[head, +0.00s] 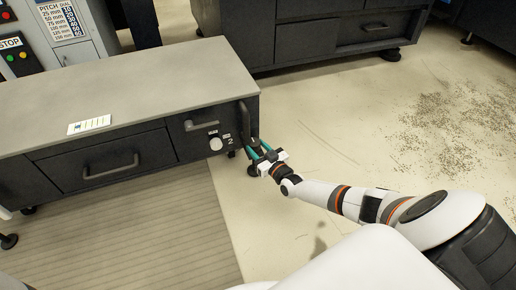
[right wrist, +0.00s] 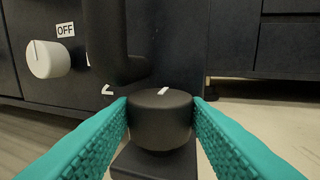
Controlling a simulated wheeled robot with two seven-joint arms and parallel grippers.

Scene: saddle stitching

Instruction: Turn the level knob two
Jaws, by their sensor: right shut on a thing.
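My right gripper (head: 262,152) is at the front right corner of the dark cabinet (head: 150,155), its teal fingers pointing toward it. In the right wrist view, the teal fingers (right wrist: 160,125) are closed on both sides of a round black knob (right wrist: 158,122) with a white line on its top, pointing away and slightly right. The knob sits above a dark block. A white digit 2 (head: 230,142) is on the cabinet front near the corner; it is partly hidden in the wrist view. My left gripper is not in view.
A white knob (right wrist: 48,59) marked OFF is on the cabinet front, left of the black knob. A black curved handle (right wrist: 120,45) hangs just behind the held knob. A paper label (head: 89,124) lies on the cabinet top. The floor to the right (head: 330,120) is open.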

